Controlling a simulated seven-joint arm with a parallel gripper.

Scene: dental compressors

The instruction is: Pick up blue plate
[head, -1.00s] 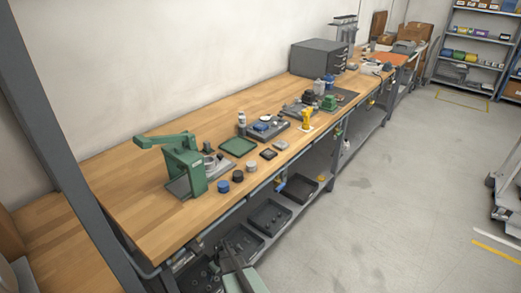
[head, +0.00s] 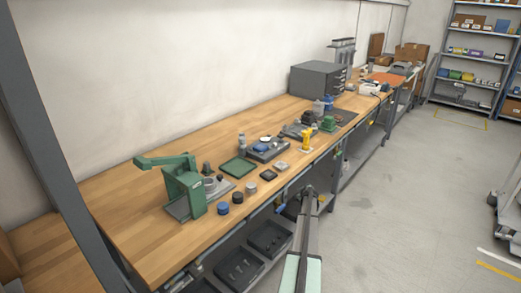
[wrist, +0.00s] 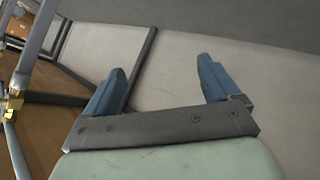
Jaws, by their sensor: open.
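A flat blue piece (head: 260,147) lies on a dark grey tray on the wooden bench, close to a small white dish. A round blue disc (head: 223,208) stands near the bench's front edge. I cannot tell for certain which of these is the blue plate. My gripper is in front of the bench's front edge, apart from both blue things; its tip is too small to read in the head view. In the wrist view my gripper (wrist: 160,68) is open, with two blue fingers wide apart and nothing between them. No blue plate shows in the wrist view.
A green press (head: 184,187) stands at the bench's left. A green tray (head: 238,166), a dark disc (head: 237,197) and a yellow part (head: 305,140) are also on the bench. Black bins (head: 270,238) sit on the lower shelf. The floor at right is mostly clear.

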